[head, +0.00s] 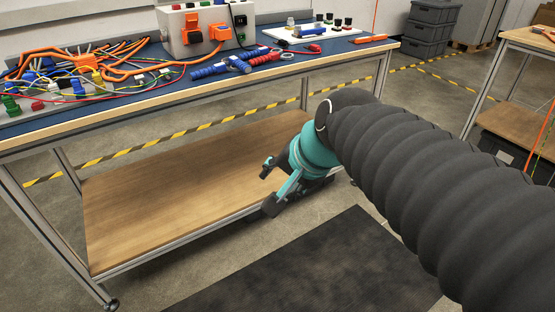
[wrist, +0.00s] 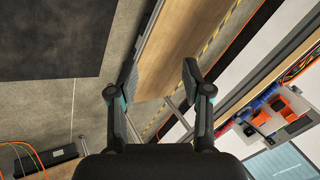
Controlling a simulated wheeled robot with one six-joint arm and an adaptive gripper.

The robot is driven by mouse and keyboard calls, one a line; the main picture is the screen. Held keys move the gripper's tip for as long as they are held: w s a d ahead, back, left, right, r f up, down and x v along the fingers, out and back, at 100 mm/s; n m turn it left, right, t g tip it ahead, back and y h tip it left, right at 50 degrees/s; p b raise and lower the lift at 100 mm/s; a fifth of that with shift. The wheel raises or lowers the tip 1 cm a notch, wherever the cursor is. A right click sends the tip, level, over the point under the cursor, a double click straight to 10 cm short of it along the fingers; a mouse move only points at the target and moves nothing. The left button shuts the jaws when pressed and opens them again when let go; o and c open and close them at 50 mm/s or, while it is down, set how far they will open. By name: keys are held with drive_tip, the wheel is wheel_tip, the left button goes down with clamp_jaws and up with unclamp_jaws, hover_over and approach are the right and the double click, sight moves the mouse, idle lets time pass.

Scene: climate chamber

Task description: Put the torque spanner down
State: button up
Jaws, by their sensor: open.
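My gripper (head: 268,187) is open and empty, in front of the bench's lower shelf and well below the worktop. In the wrist view its two fingers (wrist: 160,75) are spread apart with nothing between them. Neither is touched by my gripper.
The bare wooden lower shelf (head: 150,195) is close to my gripper. Tangled cables (head: 75,70) cover the bench's left part, and a grey box with orange sockets (head: 180,40) stands behind the tools. A dark mat (head: 310,270) lies on the floor. Grey crates (head: 425,30) stand at the back.

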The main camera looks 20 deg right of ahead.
drive_tip(key=s+d+f+n+h, duration=0.2)
drive_tip(key=s+f+n, duration=0.3)
drive_tip(key=s+n, duration=0.3)
drive_tip(key=shift+d+n+g+h, duration=0.3)
drive_tip(key=shift+d+g, duration=0.1)
drive_tip(key=shift+d, duration=0.35)
